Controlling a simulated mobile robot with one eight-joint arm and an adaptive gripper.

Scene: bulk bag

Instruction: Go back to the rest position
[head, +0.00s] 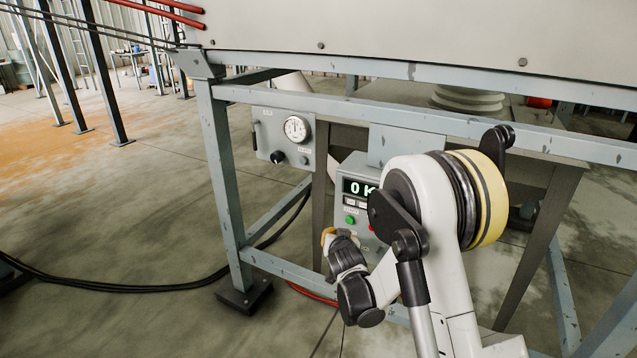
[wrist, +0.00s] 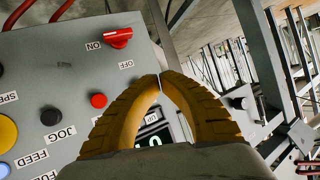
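My gripper (wrist: 161,78) shows in the wrist view with its two yellow ribbed fingers meeting at the tips. It is shut, with nothing visible between the fingers. In the head view my gripper (head: 328,236) is mostly hidden behind my dark wrist; only a bit of yellow shows, low and left of the control box (head: 347,208) with a lit display. My arm is bent in front of the frame. In the wrist view a grey panel (wrist: 62,85) lies left of the fingers, with a red switch (wrist: 118,38) by the ON and OFF labels.
A grey steel frame (head: 221,190) stands around the box, with a gauge panel (head: 283,138) on its left. A pale hopper wall (head: 400,35) is overhead. Black hoses (head: 130,288) run along the floor. Open floor lies to the left.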

